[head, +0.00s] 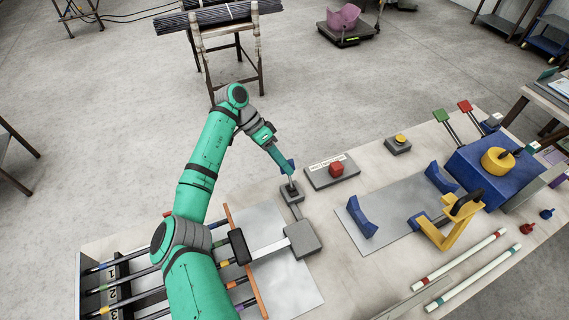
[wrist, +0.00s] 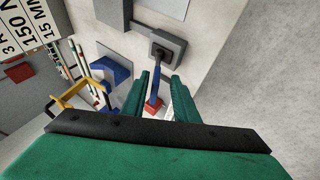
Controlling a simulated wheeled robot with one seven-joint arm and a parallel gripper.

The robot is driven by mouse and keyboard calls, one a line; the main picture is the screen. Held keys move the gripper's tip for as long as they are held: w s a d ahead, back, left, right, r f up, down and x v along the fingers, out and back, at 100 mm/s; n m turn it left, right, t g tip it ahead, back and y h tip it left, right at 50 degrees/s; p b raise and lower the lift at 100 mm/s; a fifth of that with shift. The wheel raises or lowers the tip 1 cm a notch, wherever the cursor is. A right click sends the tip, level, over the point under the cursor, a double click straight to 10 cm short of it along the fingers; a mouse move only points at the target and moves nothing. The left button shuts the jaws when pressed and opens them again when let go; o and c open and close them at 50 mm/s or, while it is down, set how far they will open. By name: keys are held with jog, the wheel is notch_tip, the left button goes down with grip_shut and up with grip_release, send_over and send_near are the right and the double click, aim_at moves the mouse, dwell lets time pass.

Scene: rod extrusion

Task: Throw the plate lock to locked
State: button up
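The lever I take for the plate lock rises from a small grey box (head: 291,193), which also shows in the wrist view (wrist: 172,46). Its blue shaft (wrist: 157,80) runs toward the camera to a reddish end, and a bit of blue shows beside my gripper in the head view. My gripper (head: 284,168) is right at the lever, above the box. In the wrist view its two green fingers (wrist: 160,82) stand apart with the lever between them. A gap shows beside the shaft. Which setting the lever is in, I cannot tell.
A larger grey box (head: 303,239) stands nearer, by the metal sheet and rods. A panel with a red button (head: 336,169) lies just right of the lever. Blue cradles (head: 362,217), a yellow stand (head: 445,225) and a blue machine (head: 480,170) fill the right.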

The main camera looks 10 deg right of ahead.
jog(key=shift+s+d, duration=0.15)
jog(key=shift+d, duration=0.4)
jog(key=v, duration=1.1)
jog(key=shift+f, duration=0.1)
